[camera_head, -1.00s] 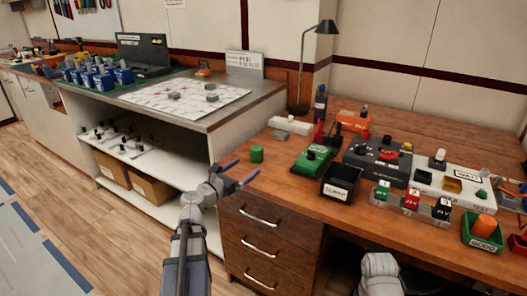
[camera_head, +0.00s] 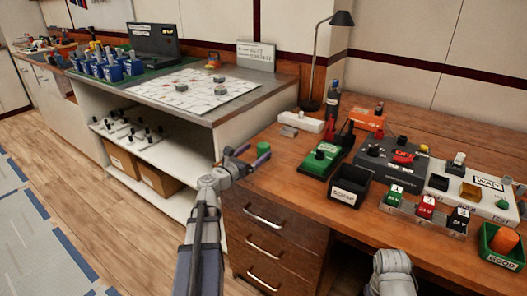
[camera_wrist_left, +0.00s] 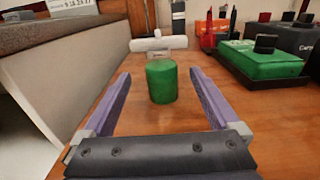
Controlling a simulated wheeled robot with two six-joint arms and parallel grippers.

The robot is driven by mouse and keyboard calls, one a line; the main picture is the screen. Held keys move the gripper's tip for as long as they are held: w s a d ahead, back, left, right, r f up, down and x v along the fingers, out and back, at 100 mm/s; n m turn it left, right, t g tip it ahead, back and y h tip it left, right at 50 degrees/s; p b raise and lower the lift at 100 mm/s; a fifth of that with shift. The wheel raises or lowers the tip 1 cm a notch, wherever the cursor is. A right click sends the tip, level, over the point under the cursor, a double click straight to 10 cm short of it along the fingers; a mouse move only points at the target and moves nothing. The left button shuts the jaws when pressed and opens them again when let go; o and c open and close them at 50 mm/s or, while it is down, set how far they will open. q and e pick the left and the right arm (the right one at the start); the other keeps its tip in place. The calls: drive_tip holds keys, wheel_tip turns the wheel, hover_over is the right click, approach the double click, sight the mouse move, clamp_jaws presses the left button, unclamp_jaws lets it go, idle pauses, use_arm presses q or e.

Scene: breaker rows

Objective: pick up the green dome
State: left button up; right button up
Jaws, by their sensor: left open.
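The green dome (camera_head: 263,149), a short green cylinder with a slightly rounded top, stands upright on the wooden desk near its left edge. In the left wrist view the green dome (camera_wrist_left: 162,82) is between the far ends of the two purple fingers, with a gap on each side. My left gripper (camera_head: 252,158) is open and empty, just in front of the dome at the desk edge; in the wrist view the gripper (camera_wrist_left: 160,95) points at it. My right gripper is not in view; only part of my right arm shows at the bottom.
A white block (camera_head: 301,121) lies behind the dome. To the right are a green box with a black knob (camera_head: 322,160), a black bin (camera_head: 347,184) and a grey panel (camera_head: 390,163). A white cabinet (camera_head: 205,150) stands close on the left. Desk around the dome is clear.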

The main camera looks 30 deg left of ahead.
sight(259, 148)
use_arm(q)
drive_tip(key=w, duration=0.5)
drive_tip(key=shift+d+r, duration=0.15)
drive_tip(key=shift+d, duration=0.1)
drive_tip(key=c, duration=1.4)
drive_tip(key=shift+r, duration=0.1)
